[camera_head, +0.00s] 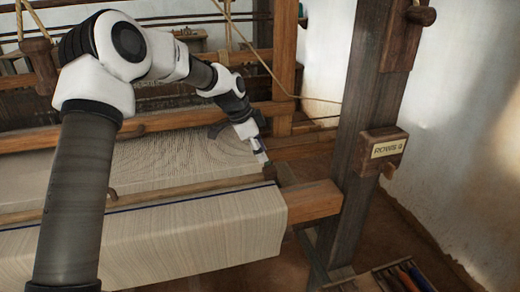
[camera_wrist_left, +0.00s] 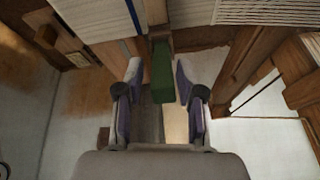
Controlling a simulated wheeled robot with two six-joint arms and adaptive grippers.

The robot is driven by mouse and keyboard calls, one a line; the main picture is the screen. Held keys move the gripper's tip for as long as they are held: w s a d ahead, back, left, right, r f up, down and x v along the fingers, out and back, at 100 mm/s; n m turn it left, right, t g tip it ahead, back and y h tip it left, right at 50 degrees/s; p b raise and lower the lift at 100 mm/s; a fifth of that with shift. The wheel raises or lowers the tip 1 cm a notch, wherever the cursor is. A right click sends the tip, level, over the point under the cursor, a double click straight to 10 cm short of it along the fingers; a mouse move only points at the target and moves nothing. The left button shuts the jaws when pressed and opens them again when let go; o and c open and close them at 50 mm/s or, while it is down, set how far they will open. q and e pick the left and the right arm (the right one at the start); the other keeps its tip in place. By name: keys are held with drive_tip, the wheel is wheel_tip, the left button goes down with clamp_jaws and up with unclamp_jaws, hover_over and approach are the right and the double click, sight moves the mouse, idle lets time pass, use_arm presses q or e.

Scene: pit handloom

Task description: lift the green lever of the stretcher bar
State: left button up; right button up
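The green lever (camera_wrist_left: 161,80) shows in the left wrist view as a short green block at the end of a wooden bar. My left gripper (camera_wrist_left: 158,70) is open, with one finger on each side of the lever and a gap visible beside it. In the head view my left gripper (camera_head: 261,156) is at the right end of the stretcher bar (camera_head: 150,193), which lies across the woven cloth (camera_head: 190,225). I cannot make out the lever's green there. My right gripper is not in view.
A thick wooden loom post (camera_head: 365,110) with a small label plaque (camera_head: 388,148) stands to the right of the gripper. A wooden beam end (camera_head: 314,200) juts out below it. A tray (camera_head: 352,284) of tools is on the floor at lower right.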

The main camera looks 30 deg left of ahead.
use_arm(q)
clamp_jaws()
drive_tip(key=shift+a+f, duration=0.1)
drive_tip(key=shift+f, duration=0.05)
